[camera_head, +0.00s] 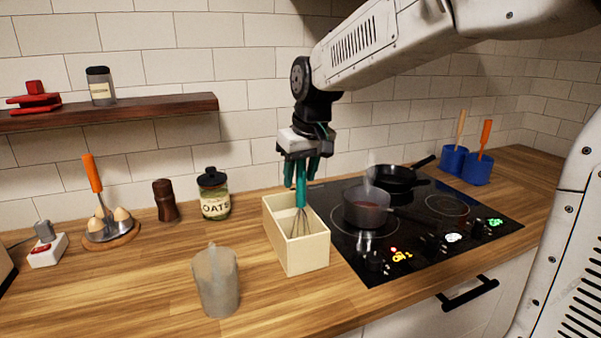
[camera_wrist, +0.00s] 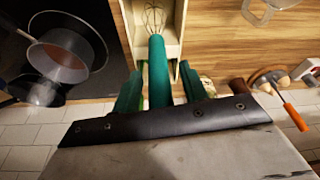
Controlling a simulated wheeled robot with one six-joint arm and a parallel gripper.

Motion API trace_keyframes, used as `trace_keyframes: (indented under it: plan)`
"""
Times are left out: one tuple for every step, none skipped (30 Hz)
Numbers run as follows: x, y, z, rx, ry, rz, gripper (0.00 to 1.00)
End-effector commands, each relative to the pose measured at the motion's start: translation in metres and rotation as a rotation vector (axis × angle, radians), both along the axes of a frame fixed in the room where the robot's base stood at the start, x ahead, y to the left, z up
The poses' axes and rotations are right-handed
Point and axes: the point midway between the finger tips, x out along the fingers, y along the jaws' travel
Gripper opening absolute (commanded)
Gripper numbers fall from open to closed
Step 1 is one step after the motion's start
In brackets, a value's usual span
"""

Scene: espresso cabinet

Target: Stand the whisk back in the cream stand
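The whisk (camera_head: 301,195) has a teal handle and a wire head. It is roughly upright, with its wires inside the open-topped cream stand (camera_head: 308,256), a box on the wooden counter. My gripper (camera_head: 301,177) is above the stand, around the top of the handle. In the wrist view, the green fingers (camera_wrist: 160,88) are apart, with a gap on each side of the whisk handle (camera_wrist: 157,62). The wires show inside the cream stand (camera_wrist: 181,18) there too. Whether the wires touch the stand's floor cannot be told.
A black cooktop (camera_head: 343,242) with a saucepan (camera_head: 366,211) and a dark frying pan (camera_head: 394,179) is right of the stand. A translucent jug (camera_head: 216,284) stands at front left. An oats jar (camera_head: 214,196) and brown mill (camera_head: 165,200) are behind. Counter is free between.

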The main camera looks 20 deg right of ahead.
Motion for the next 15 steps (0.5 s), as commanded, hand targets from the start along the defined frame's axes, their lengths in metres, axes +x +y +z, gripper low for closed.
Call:
trace_keyframes:
  plan:
    - [0.000,0.000,0.000,0.000,0.000,0.000,0.43]
    - [0.000,0.000,0.000,0.000,0.000,0.000,0.43]
    - [0.000,0.000,0.000,0.000,0.000,0.000,0.43]
    - [0.000,0.000,0.001,0.000,0.000,0.000,0.43]
    - [0.000,0.000,0.002,0.000,-0.001,0.000,0.43]
    - [0.000,0.000,0.004,0.000,-0.002,0.000,0.43]
    - [0.000,0.000,0.006,0.000,-0.002,0.000,0.43]
    - [-0.001,0.000,0.009,0.001,-0.003,0.000,0.43]
    - [-0.003,-0.001,0.015,0.000,-0.003,0.000,0.43]
    - [-0.004,-0.001,0.020,0.000,-0.005,0.000,0.43]
    - [-0.005,-0.001,0.026,0.000,-0.006,0.000,0.43]
    - [-0.008,-0.002,0.033,0.000,-0.005,0.000,0.43]
    - [-0.009,-0.002,0.040,0.000,-0.005,0.000,0.43]
    - [-0.011,-0.002,0.046,0.000,-0.005,0.000,0.43]
    - [-0.014,-0.003,0.055,0.000,-0.006,0.000,0.43]
